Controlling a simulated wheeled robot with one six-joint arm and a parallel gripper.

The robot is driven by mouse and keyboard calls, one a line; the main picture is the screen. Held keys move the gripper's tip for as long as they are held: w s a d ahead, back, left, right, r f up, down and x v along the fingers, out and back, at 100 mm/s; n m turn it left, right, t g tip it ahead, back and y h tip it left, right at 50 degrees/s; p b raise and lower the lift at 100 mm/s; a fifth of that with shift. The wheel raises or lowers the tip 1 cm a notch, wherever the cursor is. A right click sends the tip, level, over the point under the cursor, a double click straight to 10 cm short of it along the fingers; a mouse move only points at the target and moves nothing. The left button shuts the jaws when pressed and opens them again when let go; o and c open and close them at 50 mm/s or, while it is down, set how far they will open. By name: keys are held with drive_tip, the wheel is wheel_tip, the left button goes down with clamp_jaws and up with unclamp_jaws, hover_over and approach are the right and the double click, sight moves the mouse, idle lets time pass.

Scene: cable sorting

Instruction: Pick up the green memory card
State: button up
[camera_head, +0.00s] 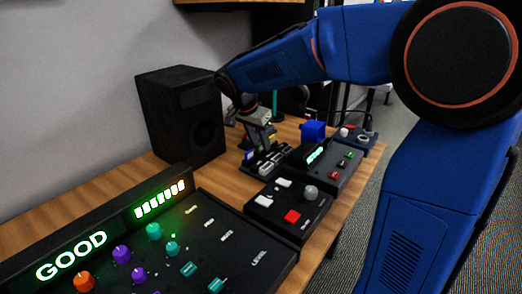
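My blue arm reaches in from the right across the top of the view. My gripper (261,132) points down, just above a low dark holder (252,171) with several slots and light grey pieces. The fingertips are small and dark against dark things here, so I cannot tell whether they are open or shut, or whether they hold anything. I cannot clearly make out the green memory card; small coloured bits around the gripper and holder are too small to identify.
A black speaker (172,113) stands left of the gripper. A panel with knobs and a lit "GOOD" display (75,252) fills the lower left. A box with a red button (292,217), a small green-display box (330,163) and a blue block (313,131) stand to the right on the wooden table (112,187).

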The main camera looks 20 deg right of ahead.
clamp_jaws()
